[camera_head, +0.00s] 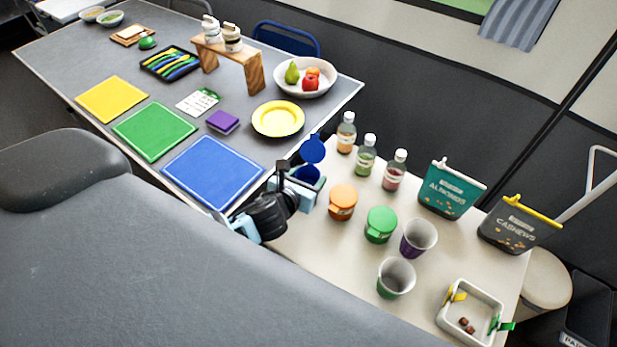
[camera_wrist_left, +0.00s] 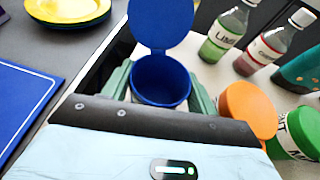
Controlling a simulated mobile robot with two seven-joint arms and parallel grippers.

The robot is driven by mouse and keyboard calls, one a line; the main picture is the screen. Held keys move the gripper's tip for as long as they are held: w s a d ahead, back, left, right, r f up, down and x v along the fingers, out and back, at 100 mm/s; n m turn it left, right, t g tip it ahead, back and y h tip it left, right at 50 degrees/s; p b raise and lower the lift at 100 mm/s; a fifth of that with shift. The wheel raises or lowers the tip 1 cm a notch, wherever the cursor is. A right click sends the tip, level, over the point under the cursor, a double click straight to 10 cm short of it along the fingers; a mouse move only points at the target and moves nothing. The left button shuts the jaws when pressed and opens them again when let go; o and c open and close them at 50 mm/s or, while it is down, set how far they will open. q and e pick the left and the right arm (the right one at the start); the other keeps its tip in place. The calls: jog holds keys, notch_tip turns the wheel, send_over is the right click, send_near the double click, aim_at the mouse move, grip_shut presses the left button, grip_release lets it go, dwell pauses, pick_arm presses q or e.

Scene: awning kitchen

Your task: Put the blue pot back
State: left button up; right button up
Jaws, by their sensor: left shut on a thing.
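The blue pot (camera_head: 306,175) has its round blue lid (camera_head: 313,149) swung up and open. It stands upright at the left edge of the white table, beside the orange pot (camera_head: 342,201). My left gripper (camera_head: 299,186) is shut on it. In the left wrist view the pot (camera_wrist_left: 162,82) sits between the two pale green fingers, and its inside looks empty. I cannot tell whether its base touches the tabletop. A green pot (camera_head: 381,224) stands to the right of the orange one; both have their lids down. My right gripper is not in view.
Three bottles (camera_head: 366,154) stand behind the pots. Two cups (camera_head: 396,277), a small tray (camera_head: 473,312) and almond and cashew bags (camera_head: 452,189) are to the right. The grey table (camera_head: 240,130) at left holds coloured mats, a yellow plate (camera_head: 278,118) and a fruit bowl (camera_head: 306,77).

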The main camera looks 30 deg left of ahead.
pick_arm(q)
jog(key=shift+f, duration=0.1)
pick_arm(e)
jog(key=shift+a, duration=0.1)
pick_arm(q)
jog(key=shift+f, duration=0.1)
jog(key=o, duration=1.1)
jog(key=shift+c, duration=0.2)
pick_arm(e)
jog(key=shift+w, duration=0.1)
pick_arm(q)
jog(key=shift+s+r, duration=0.1)
jog(key=shift+r, duration=0.1)
jog(key=p+v, duration=0.1)
jog(key=v, duration=1)
jog(key=shift+s+r, duration=0.15)
jog(key=shift+s, duration=0.25)
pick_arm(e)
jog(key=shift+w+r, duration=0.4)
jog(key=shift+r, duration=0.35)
